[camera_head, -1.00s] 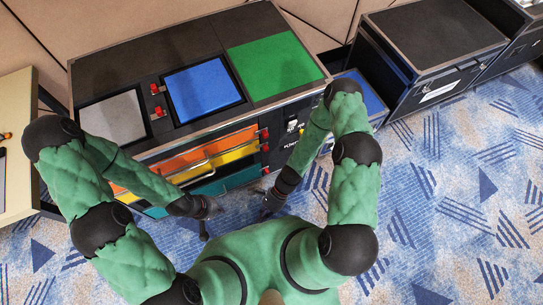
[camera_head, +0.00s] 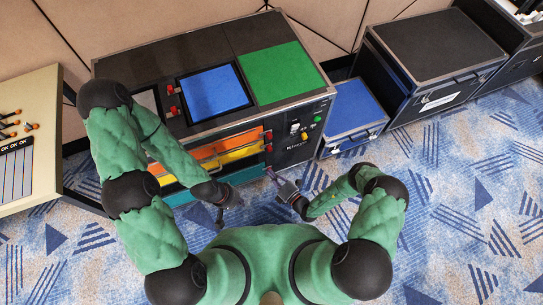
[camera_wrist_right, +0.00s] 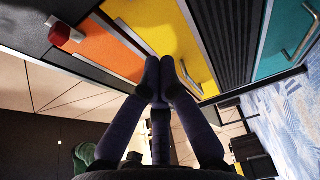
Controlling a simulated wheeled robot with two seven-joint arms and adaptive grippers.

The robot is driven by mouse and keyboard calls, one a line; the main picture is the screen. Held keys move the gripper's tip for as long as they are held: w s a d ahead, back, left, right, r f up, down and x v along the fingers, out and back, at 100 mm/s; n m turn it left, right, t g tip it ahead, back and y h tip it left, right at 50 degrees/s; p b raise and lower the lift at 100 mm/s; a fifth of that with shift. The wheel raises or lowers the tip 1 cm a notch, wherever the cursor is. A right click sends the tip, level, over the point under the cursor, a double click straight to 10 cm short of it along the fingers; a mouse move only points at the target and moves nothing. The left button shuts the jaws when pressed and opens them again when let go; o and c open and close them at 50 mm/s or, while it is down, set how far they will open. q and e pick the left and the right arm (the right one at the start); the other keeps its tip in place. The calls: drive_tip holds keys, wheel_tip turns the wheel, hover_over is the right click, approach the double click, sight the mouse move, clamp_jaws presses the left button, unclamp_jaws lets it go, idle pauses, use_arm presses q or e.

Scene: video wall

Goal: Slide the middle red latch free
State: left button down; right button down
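The dark cabinet (camera_head: 318,103) has orange (camera_head: 225,146), yellow (camera_head: 240,153) and teal (camera_head: 240,176) drawer fronts. Small red latches sit at the drawers' right edge: an upper one (camera_head: 268,135) and one just below it (camera_head: 269,148). The area below is partly covered by my right gripper. My right gripper (camera_head: 270,172) points at the cabinet's front near these latches. In the right wrist view its fingers (camera_wrist_right: 160,62) meet at the tips with nothing between them, and a red latch (camera_wrist_right: 60,33) stands off to their upper left, apart. My left gripper (camera_head: 222,220) hangs lower, away from the drawers; its fingers are too small to judge.
The cabinet's top has a blue pad (camera_head: 214,92), a green pad (camera_head: 281,72) and two red pieces at the left. A low blue-topped box (camera_head: 352,107) and a black case (camera_head: 440,40) stand right. A cream desk (camera_head: 45,115) stands left. Patterned carpet at right is free.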

drive_tip(key=shift+w+d+h, duration=0.1)
drive_tip(key=shift+d+h, duration=0.2)
drive_tip(key=b, duration=0.2)
approach(251, 151)
drive_tip(key=x, duration=0.5)
drive_tip(key=shift+a+f, duration=0.1)
drive_tip(key=shift+a, duration=0.05)
drive_tip(key=d, duration=0.3)
drive_tip(key=shift+w, duration=0.35)
drive_tip(key=shift+w+d+b, duration=0.15)
drive_tip(key=shift+d+b, duration=0.15)
drive_tip(key=shift+d, duration=0.25)
